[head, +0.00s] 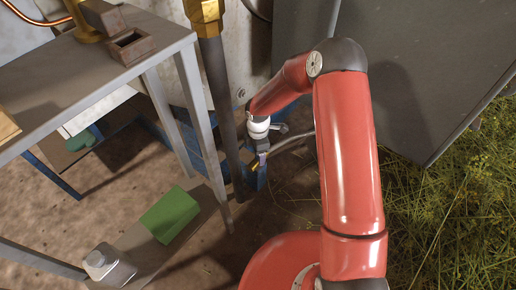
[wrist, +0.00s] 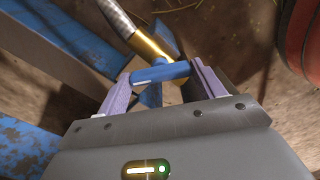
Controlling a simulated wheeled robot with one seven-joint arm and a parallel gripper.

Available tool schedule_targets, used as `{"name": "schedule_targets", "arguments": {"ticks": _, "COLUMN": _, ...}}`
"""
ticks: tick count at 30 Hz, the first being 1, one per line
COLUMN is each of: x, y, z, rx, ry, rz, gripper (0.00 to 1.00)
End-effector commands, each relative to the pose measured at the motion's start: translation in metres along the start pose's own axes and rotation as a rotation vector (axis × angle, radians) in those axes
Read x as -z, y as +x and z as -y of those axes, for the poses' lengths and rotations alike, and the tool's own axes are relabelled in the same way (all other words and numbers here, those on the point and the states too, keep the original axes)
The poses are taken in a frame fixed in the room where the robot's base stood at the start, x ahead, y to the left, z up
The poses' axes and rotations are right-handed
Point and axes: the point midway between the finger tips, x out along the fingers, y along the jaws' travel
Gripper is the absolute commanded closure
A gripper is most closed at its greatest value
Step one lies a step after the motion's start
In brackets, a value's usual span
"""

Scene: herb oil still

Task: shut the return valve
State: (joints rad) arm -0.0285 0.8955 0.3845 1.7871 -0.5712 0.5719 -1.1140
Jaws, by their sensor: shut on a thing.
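The return valve shows in the wrist view as a brass body (wrist: 148,45) on a braided hose (wrist: 117,14), with a blue handle (wrist: 160,73). My gripper (wrist: 161,71) has its two pale purple fingers at the two ends of the blue handle and is shut on it. The handle lies crosswise between the fingers, at an angle to the brass body. In the head view my gripper (head: 263,148) is low beside the dark pipe, and a small brass part (head: 256,164) shows by it. The handle is mostly hidden there.
A dark upright pipe (head: 220,105) stands just left of my gripper. A grey table (head: 75,85) and a low shelf with a green box (head: 169,214) are to the left. A large grey panel (head: 430,70) stands to the right, with grass (head: 450,215) below.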

Motion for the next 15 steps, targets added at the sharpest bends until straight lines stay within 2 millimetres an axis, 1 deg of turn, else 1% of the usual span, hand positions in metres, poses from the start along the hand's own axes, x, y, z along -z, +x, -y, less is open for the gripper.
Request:
{"name": "schedule_targets", "arguments": {"ticks": 6, "x": -0.0005, "y": -0.0022, "z": 0.0002, "rx": 0.001, "ry": -0.204, "rz": 0.0, "gripper": 0.55}}
{"name": "schedule_targets", "arguments": {"ticks": 15, "x": -0.0005, "y": -0.0018, "z": 0.0, "rx": 0.001, "ry": -0.448, "rz": 0.0, "gripper": 0.55}}
